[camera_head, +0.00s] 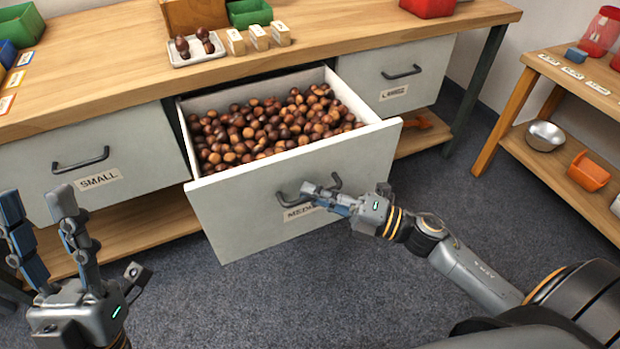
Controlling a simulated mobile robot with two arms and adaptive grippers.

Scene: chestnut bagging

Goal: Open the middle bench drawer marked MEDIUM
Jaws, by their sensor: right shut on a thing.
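The middle drawer (250,212) marked MEDIUM is pulled well out of the bench and full of brown chestnuts (270,125). Its label (299,212) is partly covered by my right gripper. My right gripper (310,192) is at the drawer front, shut on the dark drawer handle (335,181). My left gripper (45,225) is at the lower left, in front of the SMALL drawer, with its fingers spread open and nothing between them.
The SMALL drawer (130,150) at left and another drawer (400,75) at right are closed. On the bench top (110,60) stand a small tray (195,52) with chestnuts, bins and label blocks. A side shelf (560,150) holds a metal bowl (545,136) and an orange scoop (588,172).

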